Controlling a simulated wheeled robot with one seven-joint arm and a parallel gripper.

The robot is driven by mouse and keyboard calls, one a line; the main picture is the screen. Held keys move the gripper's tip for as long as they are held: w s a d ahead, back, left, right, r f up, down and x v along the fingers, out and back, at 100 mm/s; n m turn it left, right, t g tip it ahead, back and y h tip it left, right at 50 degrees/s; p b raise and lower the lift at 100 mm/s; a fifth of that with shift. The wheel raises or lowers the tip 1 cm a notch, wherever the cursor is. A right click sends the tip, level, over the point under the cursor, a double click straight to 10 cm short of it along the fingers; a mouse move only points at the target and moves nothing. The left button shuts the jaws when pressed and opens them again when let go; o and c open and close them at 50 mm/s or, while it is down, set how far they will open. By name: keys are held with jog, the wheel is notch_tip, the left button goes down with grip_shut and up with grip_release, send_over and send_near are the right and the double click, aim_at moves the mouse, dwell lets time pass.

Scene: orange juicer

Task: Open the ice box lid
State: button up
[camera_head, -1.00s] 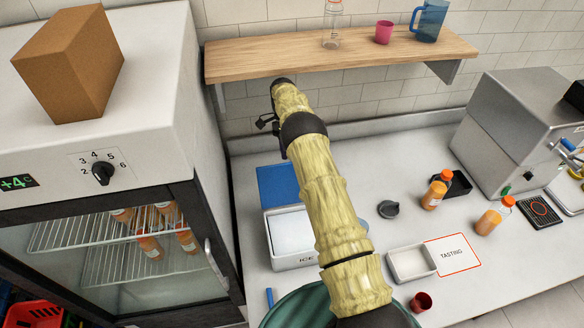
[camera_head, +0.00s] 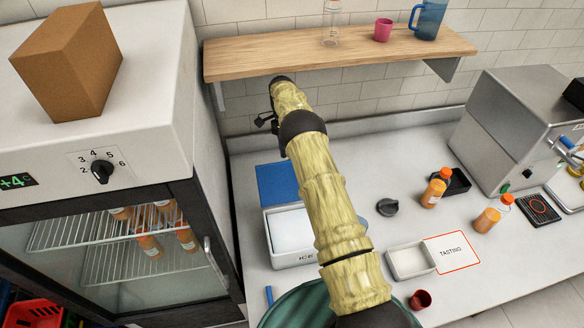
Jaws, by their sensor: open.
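My gripper (camera_head: 263,121) is at the far end of my yellow arm, above and behind the box, near the shelf. Its dark fingers are small, open and apart from the box and the panel.
A wooden shelf (camera_head: 330,57) with a pink cup (camera_head: 382,31) and blue jug (camera_head: 428,19) is close to my gripper. A glass-door fridge (camera_head: 190,130) stands left. A white tray (camera_head: 411,261), orange bottles (camera_head: 433,194) and a steel machine (camera_head: 510,125) are to the right.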

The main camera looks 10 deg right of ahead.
dwell(0.7)
jog(key=shift+a, duration=0.3)
jog(key=shift+r, duration=0.15)
